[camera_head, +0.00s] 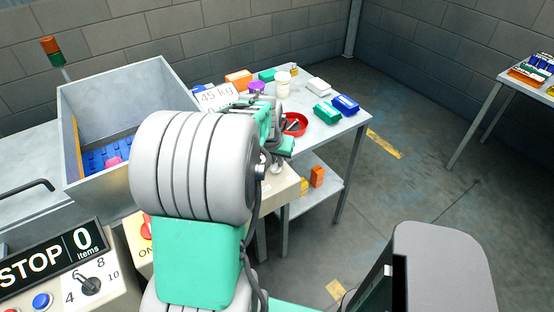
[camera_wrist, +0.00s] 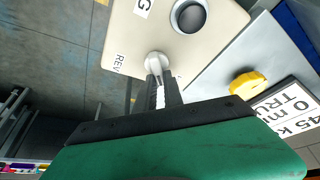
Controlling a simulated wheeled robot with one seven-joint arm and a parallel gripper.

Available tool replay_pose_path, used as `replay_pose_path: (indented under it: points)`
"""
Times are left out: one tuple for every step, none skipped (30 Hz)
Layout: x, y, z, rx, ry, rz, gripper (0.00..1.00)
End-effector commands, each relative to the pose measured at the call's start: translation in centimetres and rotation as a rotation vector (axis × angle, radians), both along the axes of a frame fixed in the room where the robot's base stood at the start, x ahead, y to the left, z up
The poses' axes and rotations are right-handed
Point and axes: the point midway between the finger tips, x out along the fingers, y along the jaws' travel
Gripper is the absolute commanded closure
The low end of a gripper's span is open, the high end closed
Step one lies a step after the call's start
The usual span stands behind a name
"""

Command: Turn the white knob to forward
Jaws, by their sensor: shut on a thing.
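The white knob (camera_wrist: 156,62) sits on the face of a beige control box (camera_wrist: 222,22) in the wrist view. My gripper (camera_wrist: 161,82) has its two dark fingers closed around the knob's narrow handle, which points down the picture between them. In the head view the beige box (camera_head: 284,190) is partly behind my arm, and the knob's setting cannot be read there.
A dark round button (camera_wrist: 191,17) is above the knob, and a yellow round part (camera_wrist: 247,85) is to the right. In the head view, a grey metal bin (camera_head: 165,78) stands left of my arm. A table (camera_head: 340,124) behind holds a red dish (camera_head: 295,124) and several packages.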

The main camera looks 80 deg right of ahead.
Motion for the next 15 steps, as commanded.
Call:
replay_pose_path:
  points:
    - [-0.01, -0.12, 0.18, -0.004, -0.001, 0.006, 1.0]
    - [-0.01, -0.12, 0.18, -0.004, -0.001, 0.009, 1.0]
    - [0.0, -0.12, 0.19, -0.004, 0.0, 0.012, 1.0]
    - [0.01, -0.12, 0.19, -0.004, 0.0, 0.014, 1.0]
    - [0.02, -0.12, 0.2, -0.004, 0.0, 0.015, 1.0]
    - [0.02, -0.12, 0.2, -0.004, -0.001, 0.017, 1.0]
    - [0.03, -0.12, 0.2, -0.004, -0.001, 0.017, 1.0]
    - [0.03, -0.12, 0.2, -0.004, -0.001, 0.017, 1.0]
    - [0.04, -0.12, 0.2, -0.004, -0.001, 0.017, 1.0]
    - [0.04, -0.12, 0.2, -0.004, -0.001, 0.017, 1.0]
    - [0.04, -0.12, 0.2, -0.004, -0.001, 0.017, 1.0]
    - [0.04, -0.12, 0.2, -0.004, -0.001, 0.017, 1.0]
    - [0.04, -0.12, 0.2, -0.004, -0.001, 0.017, 1.0]
    - [0.04, -0.12, 0.2, -0.004, -0.001, 0.017, 1.0]
    - [0.05, -0.12, 0.2, -0.004, -0.001, 0.017, 0.86]
